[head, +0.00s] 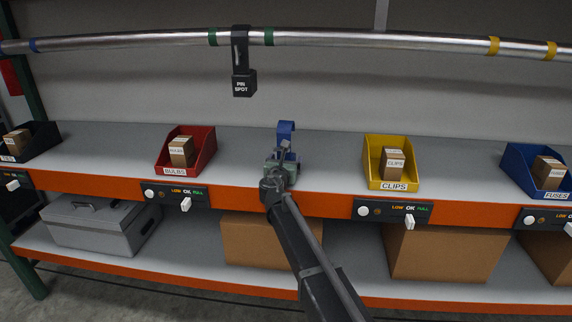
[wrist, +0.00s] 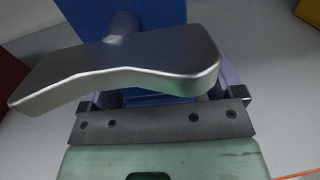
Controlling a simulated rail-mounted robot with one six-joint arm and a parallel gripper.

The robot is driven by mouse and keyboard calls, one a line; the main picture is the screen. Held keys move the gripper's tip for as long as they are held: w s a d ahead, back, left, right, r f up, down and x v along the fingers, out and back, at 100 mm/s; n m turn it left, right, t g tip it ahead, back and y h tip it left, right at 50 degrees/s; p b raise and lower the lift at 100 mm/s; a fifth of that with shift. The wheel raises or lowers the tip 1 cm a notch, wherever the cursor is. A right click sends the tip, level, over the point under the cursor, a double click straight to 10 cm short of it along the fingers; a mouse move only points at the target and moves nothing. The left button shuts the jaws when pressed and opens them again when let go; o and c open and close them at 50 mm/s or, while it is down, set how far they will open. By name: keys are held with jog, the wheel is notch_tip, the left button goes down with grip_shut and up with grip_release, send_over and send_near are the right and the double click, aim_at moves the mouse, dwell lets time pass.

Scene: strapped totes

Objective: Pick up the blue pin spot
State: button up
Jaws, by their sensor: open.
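The blue pin spot (head: 286,128) stands on the upper shelf, between the red and yellow bins. My gripper (head: 282,155) is right in front of it in the head view and covers its lower part. In the wrist view the blue body (wrist: 85,15) fills the top middle, with a grey metal lever (wrist: 130,65) sticking out toward the camera between my fingers. The jaws are open; the lever hides much of the fingers, so I cannot tell whether they touch the pin spot.
A black pin spot (head: 243,82) hangs from the metal rail (head: 330,39) above. A red bulbs bin (head: 203,153) stands to the left and a yellow clips bin (head: 410,166) to the right. Shelf surface around the blue pin spot is clear.

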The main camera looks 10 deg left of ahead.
jog(key=c, duration=1.3)
jog(key=shift+r, duration=0.1)
notch_tip(320, 180, up, 20)
jog(key=p, duration=2)
send_over(285, 122)
jog(key=shift+d, duration=0.1)
